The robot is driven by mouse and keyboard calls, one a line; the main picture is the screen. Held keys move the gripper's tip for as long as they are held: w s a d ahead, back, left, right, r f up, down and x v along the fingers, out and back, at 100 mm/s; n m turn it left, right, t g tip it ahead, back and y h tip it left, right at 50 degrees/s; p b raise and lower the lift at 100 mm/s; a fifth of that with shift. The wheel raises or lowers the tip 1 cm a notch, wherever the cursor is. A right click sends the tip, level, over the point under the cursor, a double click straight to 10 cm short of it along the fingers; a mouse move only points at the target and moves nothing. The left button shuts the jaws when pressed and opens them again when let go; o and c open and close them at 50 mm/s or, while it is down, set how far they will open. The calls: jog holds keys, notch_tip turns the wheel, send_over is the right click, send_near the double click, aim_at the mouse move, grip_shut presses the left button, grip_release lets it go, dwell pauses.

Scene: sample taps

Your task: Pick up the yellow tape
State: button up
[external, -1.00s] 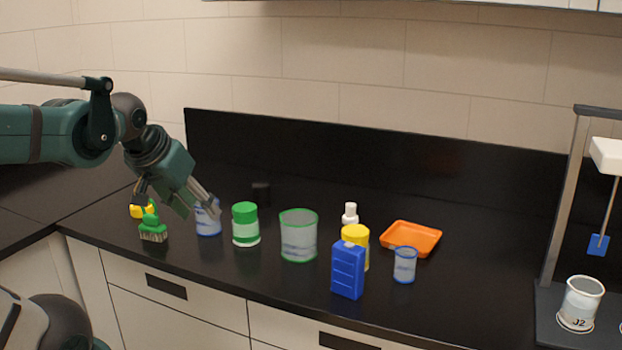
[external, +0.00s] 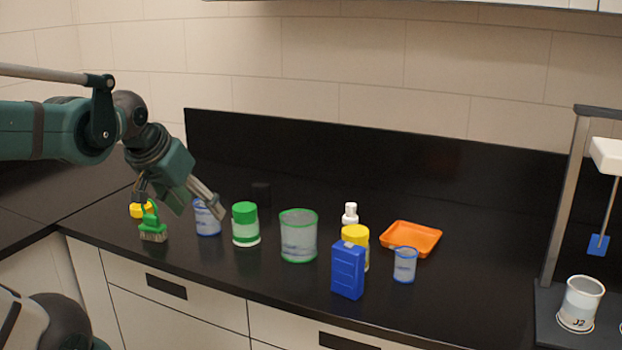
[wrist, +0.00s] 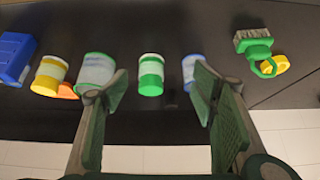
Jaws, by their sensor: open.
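The yellow tape (external: 138,211) lies at the left end of the black counter, partly hidden behind a green brush (external: 153,231) and close to one of my fingers. In the wrist view the tape (wrist: 276,66) is a yellow ring at the upper right, with the brush's green handle overlapping it. My gripper (external: 180,204) is open above the counter's left end, its fingers spread wide. In the wrist view nothing is held between its fingertips (wrist: 160,84), and the tape lies outside them to the right.
A blue-marked beaker (external: 207,219), a green-lidded jar (external: 245,224) and a green-rimmed beaker (external: 298,236) stand to the right. Farther right are a blue bottle (external: 348,270), a yellow-lidded jar (external: 356,236), a small beaker (external: 405,265) and an orange tray (external: 411,238). The counter's far right is clear before the stand.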

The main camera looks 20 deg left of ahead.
jog(key=w+a+r+m+g+y+p, duration=0.1)
jog(key=w+a+r+m+g+p, duration=0.1)
jog(key=w+a+m+p, duration=0.5)
jog(key=w+a+r+m+g+p, duration=0.25)
jog(key=w+a, duration=0.25)
jog(key=a, duration=0.4)
jog(key=w+a+f+m+p, duration=0.1)
jog(key=a+f+m+p, duration=0.2)
jog(key=a, duration=0.3)
jog(key=w+a+f+m+g+p, duration=0.1)
jog(key=a+f+m+p, duration=0.1)
jog(key=a, duration=0.4)
jog(key=w+a+f+m+g+h+p, duration=0.1)
jog(key=a+f+m+p, duration=0.2)
jog(key=a, duration=0.4)
jog(key=shift+f+m+p, duration=0.3)
jog(key=shift+f+m, duration=0.5)
jog(key=shift+m, duration=0.45)
jog(key=shift+g, duration=0.25)
jog(key=shift+f, duration=1.3)
jog(key=shift+f, duration=0.15)
